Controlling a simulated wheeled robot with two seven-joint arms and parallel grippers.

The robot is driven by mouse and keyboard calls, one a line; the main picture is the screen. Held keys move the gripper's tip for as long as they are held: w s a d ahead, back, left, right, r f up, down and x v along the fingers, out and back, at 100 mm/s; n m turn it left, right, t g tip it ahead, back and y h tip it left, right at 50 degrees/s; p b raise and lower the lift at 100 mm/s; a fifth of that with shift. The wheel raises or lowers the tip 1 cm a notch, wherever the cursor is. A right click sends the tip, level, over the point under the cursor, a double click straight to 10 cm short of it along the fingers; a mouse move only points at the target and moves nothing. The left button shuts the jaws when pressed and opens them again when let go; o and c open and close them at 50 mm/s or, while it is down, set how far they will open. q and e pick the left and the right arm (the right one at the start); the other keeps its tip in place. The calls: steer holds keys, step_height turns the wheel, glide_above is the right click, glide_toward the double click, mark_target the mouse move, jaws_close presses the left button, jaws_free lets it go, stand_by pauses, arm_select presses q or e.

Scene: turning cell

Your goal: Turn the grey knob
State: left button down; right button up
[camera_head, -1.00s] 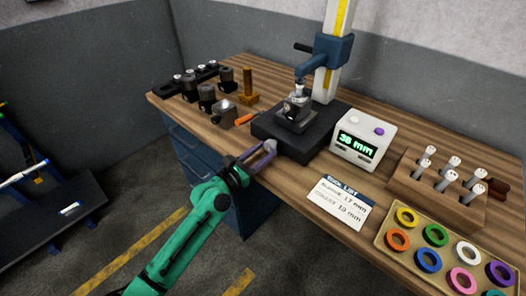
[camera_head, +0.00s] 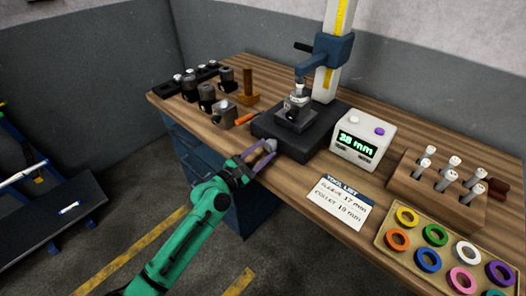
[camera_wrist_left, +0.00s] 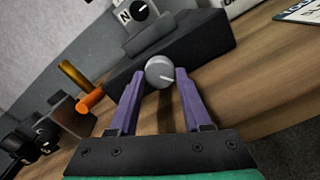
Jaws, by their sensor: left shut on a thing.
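The grey knob (camera_head: 270,145) sits on the front side of the black base (camera_head: 288,140) of the measuring stand. In the left wrist view the knob (camera_wrist_left: 159,71) is round, with a white line pointing to the lower right. My left gripper (camera_head: 266,152) has its purple fingers shut on the knob, one on either side; the fingertips (camera_wrist_left: 160,76) also show in the wrist view. My right gripper is in neither view.
A display box (camera_head: 364,140) reading 38 mm stands right of the base. A tool list card (camera_head: 340,201) lies in front. An orange-handled tool (camera_head: 244,119) and dark holders (camera_head: 206,97) are to the left. A pin rack (camera_head: 412,188) and ring tray (camera_head: 384,240) are right.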

arm_select(q)
steer(key=shift+c, duration=1.7)
jaws_free()
steer(key=b+v, duration=0.3)
steer(key=v, duration=1.1)
steer(key=shift+s, duration=0.25)
